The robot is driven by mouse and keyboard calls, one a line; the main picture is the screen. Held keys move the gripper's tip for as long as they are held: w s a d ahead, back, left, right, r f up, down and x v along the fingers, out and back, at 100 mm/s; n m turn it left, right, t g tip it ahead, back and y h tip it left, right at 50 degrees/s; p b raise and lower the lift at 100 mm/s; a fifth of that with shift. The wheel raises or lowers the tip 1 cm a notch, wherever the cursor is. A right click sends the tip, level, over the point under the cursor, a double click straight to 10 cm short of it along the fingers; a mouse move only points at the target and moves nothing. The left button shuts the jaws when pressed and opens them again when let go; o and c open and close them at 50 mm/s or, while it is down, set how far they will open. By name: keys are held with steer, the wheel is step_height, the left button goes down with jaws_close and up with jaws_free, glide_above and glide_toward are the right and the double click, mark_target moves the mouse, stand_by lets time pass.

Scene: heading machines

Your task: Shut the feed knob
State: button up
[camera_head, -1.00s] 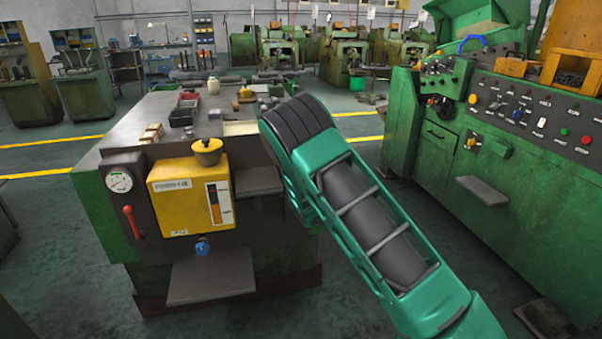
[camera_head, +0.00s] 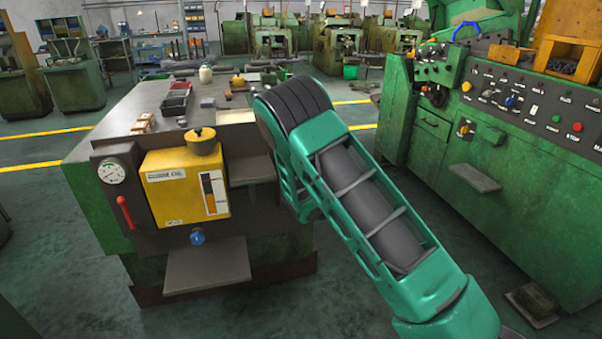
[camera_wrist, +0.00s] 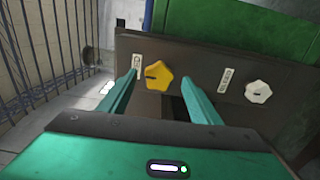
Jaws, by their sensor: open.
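In the wrist view, a yellow lobed knob (camera_wrist: 158,75) sits on a dark panel (camera_wrist: 210,68), with a small label at its upper left. A white lobed knob (camera_wrist: 257,92) with its own label is to the right. The label text is too small to read, so I cannot tell which is the feed knob. My gripper (camera_wrist: 160,78) is open, its two teal fingers pointing at the panel. The yellow knob shows between the fingertips; I cannot tell whether they touch it. In the head view my arm hides the gripper and both knobs.
In the head view, a machine bench (camera_head: 110,130) carries a yellow box (camera_head: 185,185), a red lever (camera_head: 125,212) and a blue knob (camera_head: 197,237). A green control cabinet (camera_head: 530,170) stands at the right. Open floor lies between them.

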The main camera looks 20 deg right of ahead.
steer(key=s, duration=0.7)
steer(key=shift+s, duration=0.3)
steer(key=shift+d+r, duration=0.1)
stand_by(0.3)
